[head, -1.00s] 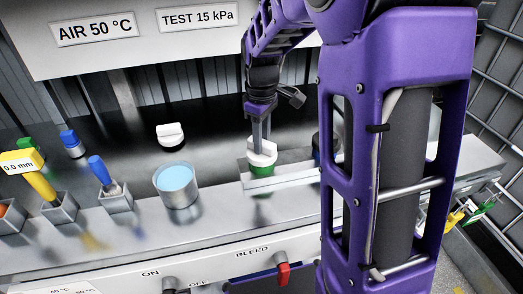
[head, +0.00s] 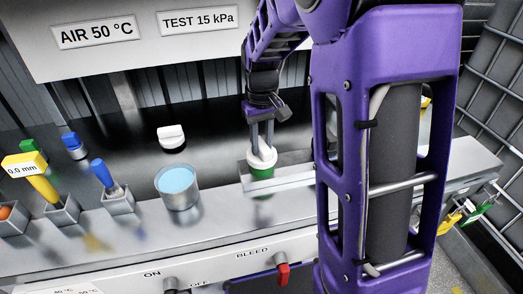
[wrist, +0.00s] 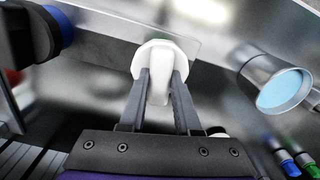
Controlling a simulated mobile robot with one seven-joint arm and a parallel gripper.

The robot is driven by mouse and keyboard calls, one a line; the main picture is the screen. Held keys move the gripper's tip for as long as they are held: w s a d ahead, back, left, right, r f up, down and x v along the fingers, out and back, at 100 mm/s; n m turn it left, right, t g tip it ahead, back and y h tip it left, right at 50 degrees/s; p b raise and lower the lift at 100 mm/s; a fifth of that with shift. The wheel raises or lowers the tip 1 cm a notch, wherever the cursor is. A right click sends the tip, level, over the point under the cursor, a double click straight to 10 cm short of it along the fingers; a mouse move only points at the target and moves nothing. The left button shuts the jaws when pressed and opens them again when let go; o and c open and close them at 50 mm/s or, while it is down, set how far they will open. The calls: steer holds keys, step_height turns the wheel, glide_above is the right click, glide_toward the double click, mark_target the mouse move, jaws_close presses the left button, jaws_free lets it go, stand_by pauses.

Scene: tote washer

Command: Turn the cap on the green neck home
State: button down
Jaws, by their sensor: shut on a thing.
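A white cap (head: 264,158) with a raised grip bar sits on the green neck (head: 261,171) at the metal rail on the bench. My gripper (head: 262,148) points down from above and is shut on the cap's bar. In the wrist view the two fingers (wrist: 162,95) press on either side of the bar of the white cap (wrist: 168,53). The green neck is hidden under the cap in the wrist view. I cannot tell how far down the cap sits.
A second white cap (head: 172,136) lies on the dark bench behind. A metal cup of blue liquid (head: 178,186) stands left of the green neck. Blue-handled (head: 104,176) and yellow-handled (head: 43,187) tools stand in holders further left. A red bleed lever (head: 283,274) is on the front panel below.

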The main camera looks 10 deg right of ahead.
steer(key=m, duration=0.2)
steer(key=shift+m, duration=0.3)
jaws_free()
stand_by(0.4)
steer(key=shift+r+p, duration=1.25)
steer(key=shift+r, duration=2.25)
